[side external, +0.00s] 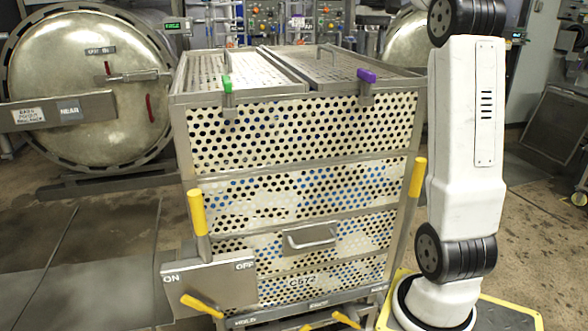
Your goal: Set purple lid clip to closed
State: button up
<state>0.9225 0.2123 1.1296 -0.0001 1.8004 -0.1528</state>
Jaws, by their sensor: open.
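The purple lid clip (366,75) is at the front top edge of the perforated metal basket (300,137), toward its right side. Its purple tab lies at about lid height, over a grey metal bracket that hangs down the basket's front. I cannot tell whether the clip is latched. A green lid clip (228,84) is at the left of the same edge. The right lid panel (335,66) lies flat on the basket behind the purple clip. My gripper is not in view; my arm stands at the right and leaves the frame at the top.
Yellow-handled levers stand at the left (197,212) and right (417,178) of the basket. An ON/OFF plate (210,285) is at lower left. A round autoclave door (85,75) is behind left. The space above the lid is clear.

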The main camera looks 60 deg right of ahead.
jog(key=shift+r, duration=0.9)
jog(key=w+a+f+n+t+h, duration=0.1)
jog(key=w+a+f+t, duration=0.3)
jog(key=w+a, duration=0.45)
jog(key=w+a+f+n+t+h, duration=0.1)
jog(key=w+a+f+n+t, duration=0.15)
jog(key=w+a+f, duration=0.55)
jog(key=s+a+f+n+g+y, duration=0.1)
jog(key=s+a+f, duration=0.1)
jog(key=a+f, duration=0.45)
jog(key=s+a+f+n+g+y, duration=0.1)
jog(key=s+a+f+n, duration=0.15)
jog(key=a+f, duration=0.4)
jog(key=s+a+f+n+g, duration=0.1)
jog(key=s+a+f, duration=0.3)
jog(key=s+f, duration=0.5)
notch_tip(320, 180, down, 4)
jog(key=shift+s+r+n+g, duration=0.15)
jog(key=shift+s+n+g, duration=0.05)
jog(key=shift+n+g, duration=0.25)
